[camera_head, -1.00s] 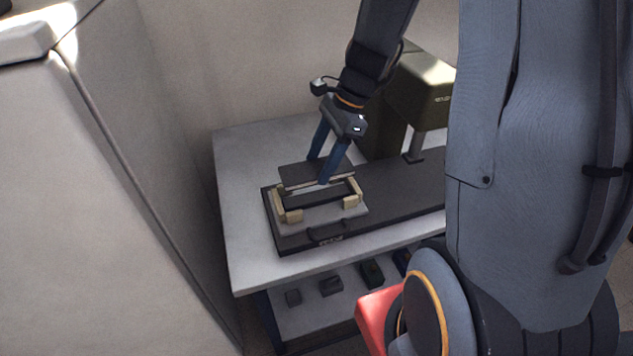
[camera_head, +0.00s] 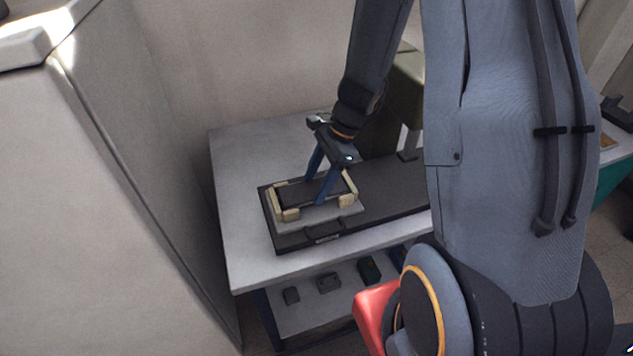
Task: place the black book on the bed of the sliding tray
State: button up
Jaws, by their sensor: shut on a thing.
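The black book (camera_head: 295,193) lies flat between the pale corner blocks of the sliding tray (camera_head: 330,216). The tray is a grey plate with a handle at its front, on the dark base of a press-like machine. My gripper (camera_head: 317,190) points down over the book with its blue fingers across it, shut on it. The book is level with the corner blocks or nearly so. I cannot tell whether its underside touches the bed, which it mostly hides.
The machine's olive head (camera_head: 407,85) stands right behind my forearm. The white table (camera_head: 240,215) is clear on the left. A lower shelf (camera_head: 305,315) holds several small dark things. A large pale cabinet (camera_head: 90,200) stands close on the left.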

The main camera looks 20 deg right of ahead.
jog(key=o, duration=1.1)
jog(key=shift+f, duration=0.1)
jog(key=shift+o, duration=0.2)
jog(key=b+v, duration=0.2)
jog(key=v, duration=1)
jog(key=s+a+n+h, duration=0.2)
jog(key=s+n, duration=0.2)
jog(key=n, duration=0.5)
jog(key=s+a+f+n+t+h, duration=0.1)
jog(key=s+a+n+h, duration=0.1)
jog(key=s+n, duration=0.3)
jog(key=n, duration=0.4)
jog(key=shift+s+a+t, duration=0.2)
jog(key=shift+a+t, duration=0.1)
jog(key=shift+f+b, duration=0.4)
jog(key=shift+f, duration=0.05)
